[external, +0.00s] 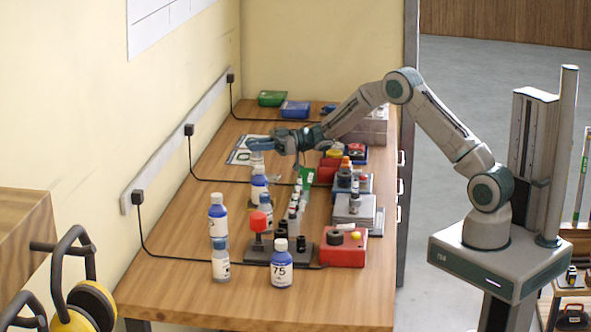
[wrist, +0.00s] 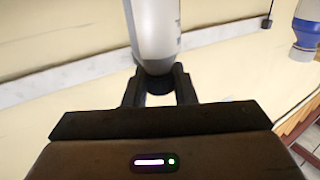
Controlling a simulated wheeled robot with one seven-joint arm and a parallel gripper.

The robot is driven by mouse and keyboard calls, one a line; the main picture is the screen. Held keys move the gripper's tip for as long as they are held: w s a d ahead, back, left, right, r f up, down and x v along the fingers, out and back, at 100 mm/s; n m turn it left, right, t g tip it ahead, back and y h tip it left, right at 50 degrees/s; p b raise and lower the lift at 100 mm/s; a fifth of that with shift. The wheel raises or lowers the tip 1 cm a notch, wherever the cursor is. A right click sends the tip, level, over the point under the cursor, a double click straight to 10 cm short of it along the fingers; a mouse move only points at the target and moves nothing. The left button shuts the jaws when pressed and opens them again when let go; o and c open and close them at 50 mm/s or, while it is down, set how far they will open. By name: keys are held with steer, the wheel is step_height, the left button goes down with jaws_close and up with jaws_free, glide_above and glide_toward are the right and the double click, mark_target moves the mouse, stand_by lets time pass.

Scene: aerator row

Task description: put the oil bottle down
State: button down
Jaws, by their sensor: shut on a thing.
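The oil bottle (wrist: 157,35) shows in the wrist view as a pale grey-white body with a dark cap end. My gripper (wrist: 157,84) is shut on that dark end, and the body runs up out of the frame. In the external view my gripper (external: 264,143) is over the far left part of the bench, near the wall. A pale shape just below its fingers may be the held bottle, but it is small and partly hidden. I cannot tell whether its base touches the bench.
A blue-and-white bottle (external: 259,188) stands close in front of my gripper. More bottles (external: 217,215) and a red-knobbed device (external: 260,222) stand nearer on the bench (external: 180,270). Fixtures and a red box (external: 344,248) line the right side. Black cables cross the bench from the wall strip.

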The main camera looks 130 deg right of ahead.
steer(key=shift+f, duration=0.1)
steer(key=shift+s+a+f+b, duration=0.1)
steer(key=shift+a+f+b, duration=0.05)
steer(key=shift+f+b, duration=0.4)
steer(key=c, duration=1.2)
jaws_free()
steer(key=shift+f, duration=0.3)
steer(key=shift+r+p, duration=0.3)
steer(key=v, duration=0.3)
steer(key=shift+s+r, duration=0.1)
steer(key=shift+r, duration=0.2)
steer(key=r, duration=0.7)
steer(key=shift+w+r, duration=0.25)
steer(key=shift+r, duration=0.05)
